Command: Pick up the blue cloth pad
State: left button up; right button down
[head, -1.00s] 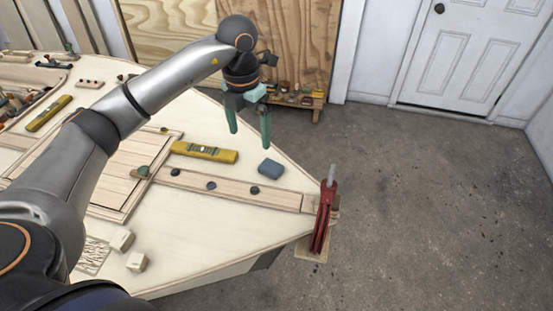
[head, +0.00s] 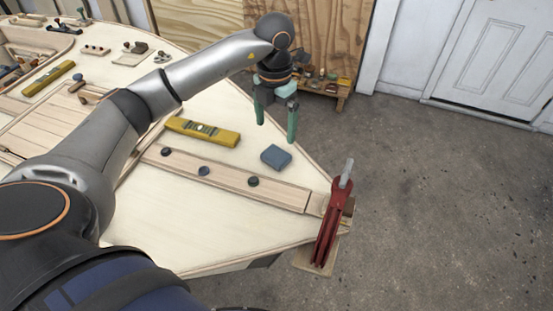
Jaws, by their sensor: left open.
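The blue cloth pad (head: 276,156) lies flat on the pale plywood deck, near its right edge. My left gripper (head: 276,132) points down with its two green fingers spread apart and nothing between them. In the head view its fingertips show just above and behind the pad, apart from it. How high they are over the deck is hard to tell. My right gripper is not in the picture.
A yellow spirit level (head: 203,132) lies left of the pad. A wooden strip with several dark knobs (head: 253,181) runs in front of it. A red clamp (head: 331,225) grips the hull's pointed end. The deck around the pad is clear.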

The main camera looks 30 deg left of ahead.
aim_at(276, 154)
pick_arm(q)
jog(key=f, duration=1)
jog(key=shift+w+a+f, duration=0.1)
jog(key=shift+w+a, duration=0.05)
jog(key=shift+w, duration=0.2)
jog(key=c, duration=1.1)
jog(key=shift+r, duration=0.65)
jog(key=s+d+r, duration=0.1)
jog(key=s+r, duration=0.3)
jog(key=s+d+r, duration=0.1)
jog(key=s+r, duration=0.3)
jog(key=s, duration=0.1)
jog(key=s+d+r, duration=0.1)
jog(key=s+r, duration=0.2)
jog(key=s, duration=0.1)
jog(key=shift+s+d+r, duration=0.25)
jog(key=shift+d+r, duration=0.1)
jog(key=shift+r, duration=0.05)
